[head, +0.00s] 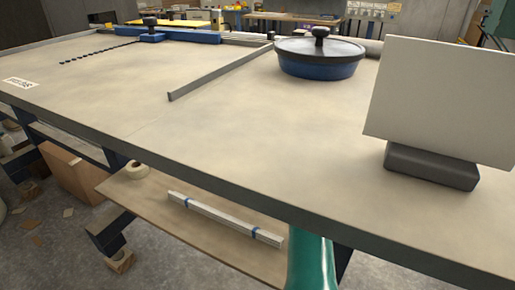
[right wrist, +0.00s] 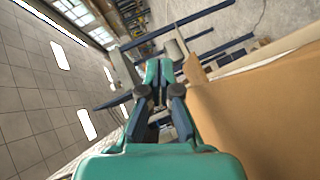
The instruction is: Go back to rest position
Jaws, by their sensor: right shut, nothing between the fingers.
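My right gripper (right wrist: 160,72) shows in the right wrist view. Its green and dark fingers are together and nothing is between them. A brown flat surface (right wrist: 265,115) lies to the right of it, apart from the fingertips as far as I can tell. In the head view neither gripper shows; only a green rounded part, probably of my arm, stands below the front edge of the worktable (head: 230,120). My left gripper is not in view.
A lower shelf (head: 150,205) holds a tape roll (head: 133,170) and bundled bars (head: 225,218). The table's middle is clear.

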